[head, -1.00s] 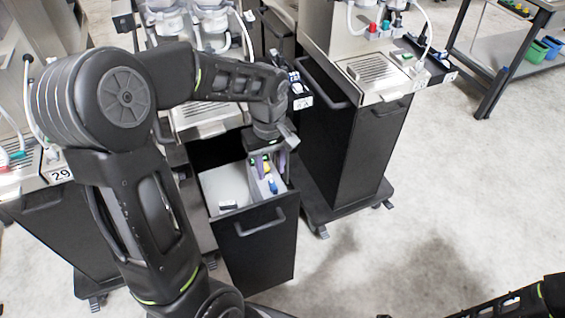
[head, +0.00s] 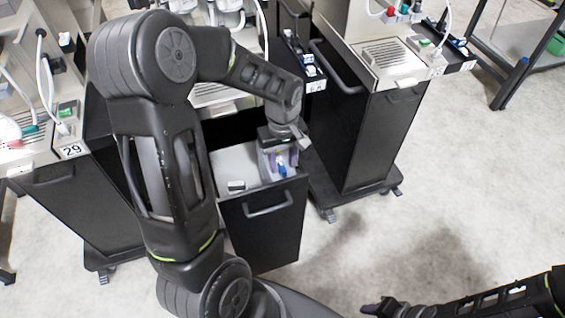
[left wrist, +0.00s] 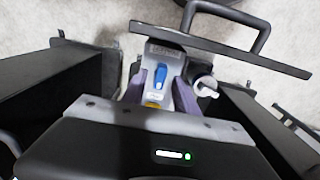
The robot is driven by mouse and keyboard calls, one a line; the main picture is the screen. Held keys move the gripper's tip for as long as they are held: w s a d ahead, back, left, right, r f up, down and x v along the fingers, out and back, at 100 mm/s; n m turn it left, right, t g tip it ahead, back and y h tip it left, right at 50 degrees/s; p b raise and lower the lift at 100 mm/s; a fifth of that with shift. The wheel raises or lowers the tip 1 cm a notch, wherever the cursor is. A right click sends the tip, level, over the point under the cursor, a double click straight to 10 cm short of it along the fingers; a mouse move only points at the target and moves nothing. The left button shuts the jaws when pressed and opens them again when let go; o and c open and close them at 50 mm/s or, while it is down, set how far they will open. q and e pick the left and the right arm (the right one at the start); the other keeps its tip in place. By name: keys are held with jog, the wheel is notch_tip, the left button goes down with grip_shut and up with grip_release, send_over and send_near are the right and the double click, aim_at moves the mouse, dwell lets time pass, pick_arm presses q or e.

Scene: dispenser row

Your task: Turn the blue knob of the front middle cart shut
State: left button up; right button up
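The open drawer (head: 262,212) of the front middle cart holds a narrow grey panel with the blue knob (head: 281,169) on it. In the left wrist view the blue knob (left wrist: 158,77) is elongated and lies roughly along the panel's length. A yellow part (left wrist: 152,103) shows just behind it, partly hidden by my gripper body. My left gripper (head: 283,159) is over the panel, pointing down into the drawer. Its purple fingers (left wrist: 161,82) stand apart on either side of the panel, with clear space beside the knob. My right gripper (head: 380,307) is low in the head view, its fingers unclear.
A white fitting (left wrist: 206,86) sits beside the panel. A small black-and-white block (head: 236,187) lies in the drawer. The drawer front has a handle (head: 268,208). Neighbouring carts stand left (head: 80,200) and right (head: 375,140).

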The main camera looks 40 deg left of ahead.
pick_arm(q)
jog(key=shift+f, duration=0.75)
grip_shut()
